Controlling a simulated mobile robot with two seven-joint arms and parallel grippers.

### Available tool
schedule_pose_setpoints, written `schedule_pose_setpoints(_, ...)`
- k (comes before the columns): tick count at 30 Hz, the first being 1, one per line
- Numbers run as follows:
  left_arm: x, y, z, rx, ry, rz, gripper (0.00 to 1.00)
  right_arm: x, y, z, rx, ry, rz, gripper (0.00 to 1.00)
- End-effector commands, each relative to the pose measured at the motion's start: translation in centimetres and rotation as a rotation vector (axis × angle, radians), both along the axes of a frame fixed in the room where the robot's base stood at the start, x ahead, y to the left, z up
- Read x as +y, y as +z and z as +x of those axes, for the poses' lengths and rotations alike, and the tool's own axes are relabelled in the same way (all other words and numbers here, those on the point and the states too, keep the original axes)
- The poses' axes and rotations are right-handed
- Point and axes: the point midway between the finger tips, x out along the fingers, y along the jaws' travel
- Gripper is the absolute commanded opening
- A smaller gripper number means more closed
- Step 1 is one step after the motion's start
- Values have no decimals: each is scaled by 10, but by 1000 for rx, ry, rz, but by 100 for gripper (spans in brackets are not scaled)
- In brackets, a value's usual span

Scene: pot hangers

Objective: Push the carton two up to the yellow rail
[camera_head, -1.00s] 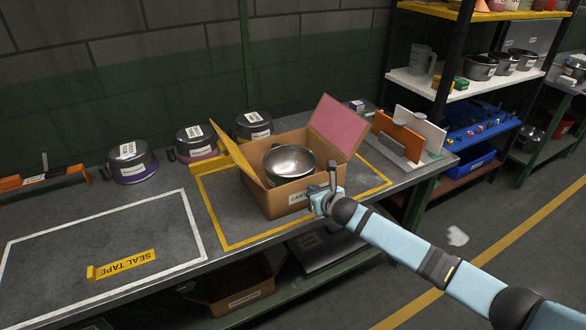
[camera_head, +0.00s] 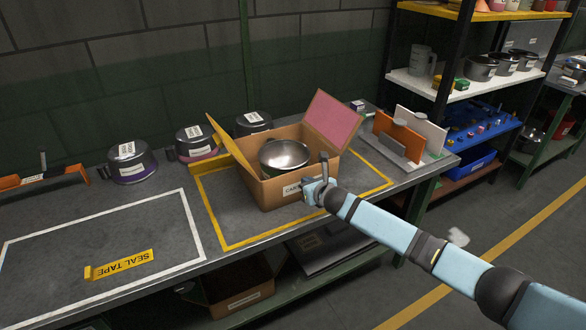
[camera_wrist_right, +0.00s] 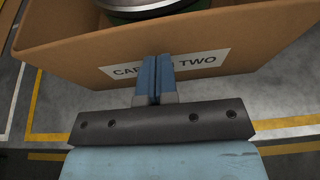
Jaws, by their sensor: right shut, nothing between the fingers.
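Carton two (camera_head: 262,192) is an open brown box inside the yellow-outlined area of the bench, flaps up, with a silver pot (camera_head: 284,153) in it. Its front wall (camera_wrist_right: 105,58) carries the label CARTON TWO in the right wrist view. My right gripper (camera_head: 310,190) is shut and empty at the labelled front wall. In the wrist view its fingertips (camera_wrist_right: 157,62) overlap the label and appear to touch it. A yellow rail (camera_head: 205,167) shows behind the carton on the left; the carton hides the rest, so the gap cannot be told. My left gripper is not in view.
Lidded pots (camera_head: 130,162) stand along the back of the bench. An orange and white rack (camera_head: 402,135) stands to the right. A SEAL TAPE strip (camera_head: 120,264) lies in the white-outlined area, otherwise clear. Shelving (camera_head: 455,85) stands beyond the bench's right end.

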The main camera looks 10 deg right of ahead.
Motion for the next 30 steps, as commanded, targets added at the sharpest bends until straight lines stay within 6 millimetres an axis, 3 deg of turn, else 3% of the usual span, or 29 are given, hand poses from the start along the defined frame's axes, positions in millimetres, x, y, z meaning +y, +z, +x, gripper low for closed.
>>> schedule_pose_setpoints(25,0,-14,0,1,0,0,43,12,0,32,0,0,-1,0)
schedule_pose_setpoints(30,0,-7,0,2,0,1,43,10,2,27,1,0,0,0)
